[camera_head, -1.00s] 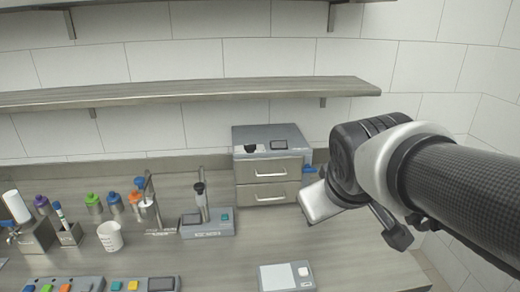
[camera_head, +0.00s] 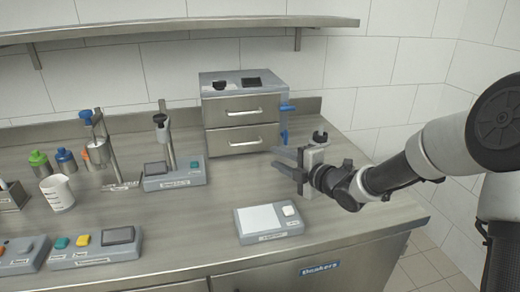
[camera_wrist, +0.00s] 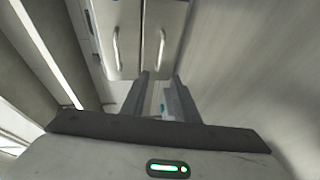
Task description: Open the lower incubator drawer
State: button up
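The incubator is a grey box (camera_head: 292,94) at the back of the bench, with two stacked drawers, both shut. The lower drawer (camera_head: 220,145) has a silver bar handle (camera_head: 247,142); the upper drawer (camera_head: 220,112) has one like it. In the wrist view the picture is turned, and the drawers stand side by side, with the lower drawer's handle (camera_wrist: 161,48) to the right. My gripper (camera_head: 278,159) is open and empty, right of and in front of the incubator, apart from the handle. Its two fingers (camera_wrist: 163,95) point towards the drawer fronts.
A flat device with a white plate (camera_head: 268,221) lies in front of the incubator. A stand with a grey base (camera_head: 174,178) is left of it. Blue parts (camera_head: 286,108) stick out at the incubator's right side. A shelf (camera_head: 180,31) runs above. Bench before the drawers is clear.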

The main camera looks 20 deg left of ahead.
aim_at(246, 145)
jog(key=b+x, duration=0.2)
jog(key=x, duration=1.4)
jog(key=shift+w+f, duration=0.15)
grip_shut()
